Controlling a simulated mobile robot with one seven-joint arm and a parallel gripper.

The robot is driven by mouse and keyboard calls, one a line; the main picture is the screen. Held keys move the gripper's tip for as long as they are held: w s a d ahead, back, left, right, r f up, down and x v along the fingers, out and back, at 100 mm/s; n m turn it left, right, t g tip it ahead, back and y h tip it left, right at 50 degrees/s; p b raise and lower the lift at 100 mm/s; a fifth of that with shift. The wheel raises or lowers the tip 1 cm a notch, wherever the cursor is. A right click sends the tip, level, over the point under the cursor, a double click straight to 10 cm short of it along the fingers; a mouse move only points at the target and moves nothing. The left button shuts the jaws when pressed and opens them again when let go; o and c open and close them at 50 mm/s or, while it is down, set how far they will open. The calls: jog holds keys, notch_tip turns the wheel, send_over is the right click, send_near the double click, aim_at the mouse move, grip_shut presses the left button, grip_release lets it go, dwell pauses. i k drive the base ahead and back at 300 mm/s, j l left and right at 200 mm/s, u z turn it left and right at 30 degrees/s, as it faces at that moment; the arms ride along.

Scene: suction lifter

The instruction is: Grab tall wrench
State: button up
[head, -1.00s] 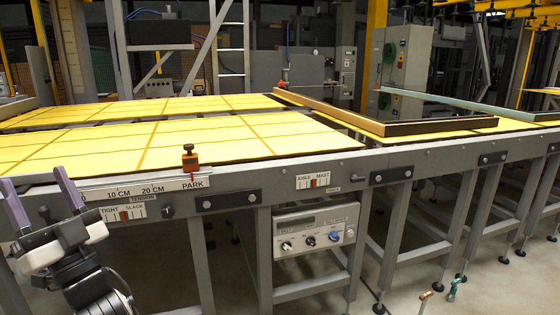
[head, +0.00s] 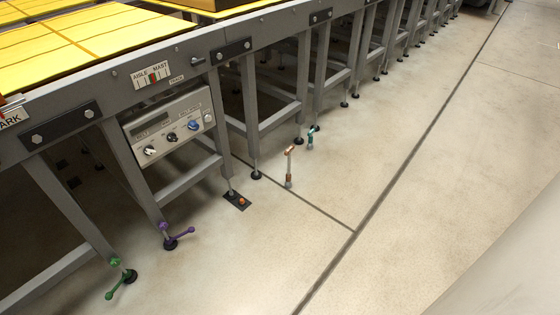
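An upright wrench-like tool with a copper-coloured top bar and grey shaft (head: 289,167) stands on the floor right of the table legs. A shorter teal upright tool (head: 311,138) stands just behind it to the right, close to a table foot. The copper-topped one looks the taller of the two. A purple handled tool (head: 178,237) and a green handled tool (head: 121,279) sit low at two table feet at the lower left. My gripper is not in view now.
A long grey-framed table with yellow panels (head: 60,40) runs along the left and back, its legs and feet on the floor. A control box (head: 172,127) hangs under it. A small black floor plate (head: 238,201) lies near one leg. The concrete floor on the right is clear.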

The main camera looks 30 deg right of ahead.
aim_at(288, 183)
jog(key=z, duration=0.65)
jog(key=i+z, duration=0.45)
jog(key=i+j+z, duration=0.2)
jog(key=i+z, duration=0.2)
jog(key=i+j+z, duration=0.1)
jog(key=i+j, duration=0.2)
jog(key=i, duration=0.2)
jog(key=i+j, duration=0.3)
jog(key=i, duration=0.2)
jog(key=i+j+z, duration=0.15)
jog(key=i+j, duration=0.2)
jog(key=i, duration=0.1)
